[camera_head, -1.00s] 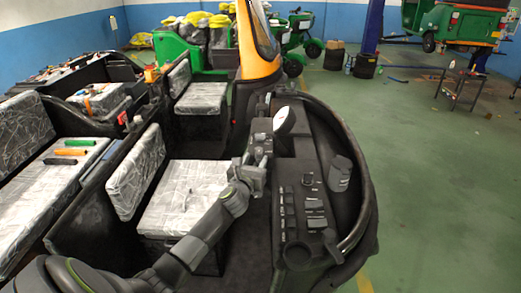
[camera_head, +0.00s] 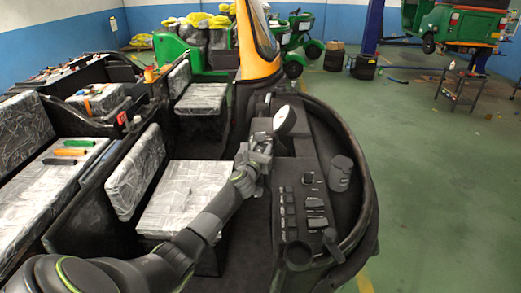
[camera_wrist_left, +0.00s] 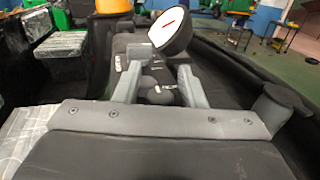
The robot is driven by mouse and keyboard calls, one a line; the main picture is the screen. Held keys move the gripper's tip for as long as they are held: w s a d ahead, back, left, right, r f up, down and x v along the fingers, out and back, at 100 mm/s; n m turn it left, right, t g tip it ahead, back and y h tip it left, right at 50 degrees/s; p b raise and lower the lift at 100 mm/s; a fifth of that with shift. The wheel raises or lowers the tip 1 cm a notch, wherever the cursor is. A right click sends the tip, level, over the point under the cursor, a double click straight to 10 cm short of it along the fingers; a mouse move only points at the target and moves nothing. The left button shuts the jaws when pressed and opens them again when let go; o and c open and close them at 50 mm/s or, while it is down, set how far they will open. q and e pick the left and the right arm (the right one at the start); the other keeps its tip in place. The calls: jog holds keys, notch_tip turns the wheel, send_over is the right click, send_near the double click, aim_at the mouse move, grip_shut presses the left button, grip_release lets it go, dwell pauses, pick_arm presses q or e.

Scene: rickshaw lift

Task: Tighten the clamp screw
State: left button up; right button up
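My left gripper (camera_head: 258,155) reaches over the dashboard of the near vehicle, just below the round white-faced gauge. In the left wrist view, the left gripper (camera_wrist_left: 162,66) is open, its two grey fingers apart. Small dark rounded parts (camera_wrist_left: 152,86) show between and beyond the fingers; whether one is the clamp screw I cannot tell. The gauge (camera_wrist_left: 173,28), with a red needle, stands just past the fingertips. It also shows in the head view (camera_head: 284,120). My right gripper is not in view.
The dashboard (camera_head: 315,210) carries several switches and a grey cylinder (camera_head: 340,173). Silver-covered seats (camera_head: 185,195) lie to the left, with screwdriver-like handles (camera_head: 72,152) on one. A green rickshaw (camera_head: 465,25) is at the back right. Green floor (camera_head: 430,190) is open on the right.

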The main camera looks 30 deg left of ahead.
pick_arm(q)
grip_shut()
jog(key=shift+r+m+h+p, duration=0.2)
jog(key=shift+m+h+p, duration=0.2)
jog(key=shift+h+p, duration=0.35)
jog(key=shift+d+m+t+h+p, duration=0.1)
jog(key=shift+m+t+h+p, duration=0.2)
jog(key=shift+m+h+p, duration=0.5)
jog(key=shift+h+p, duration=0.45)
jog(key=shift+h, duration=0.2)
jog(key=shift+d+f+m+h, duration=0.1)
jog(key=shift+m+h, duration=0.6)
jog(key=shift+h, duration=0.1)
jog(key=shift+d+f+m+h+b, duration=0.15)
jog(key=shift+m+h+b, duration=0.2)
jog(key=shift+h, duration=0.25)
jog(key=m+g+h+b, duration=0.2)
jog(key=h+b, duration=0.1)
jog(key=b, duration=0.3)
jog(key=d+m+g+h+b, duration=0.1)
jog(key=m+g+h+b, duration=0.1)
jog(key=b, duration=0.4)
jog(key=m+g+h+b, duration=0.2)
jog(key=m+h+b, duration=0.2)
jog(key=h+b, duration=0.2)
jog(key=shift+s+d, duration=0.15)
jog(key=shift+s, duration=0.1)
jog(key=shift+s+m+g+h+b, duration=0.1)
jog(key=shift+m+g+h+b, duration=0.3)
jog(key=shift+b, duration=0.8)
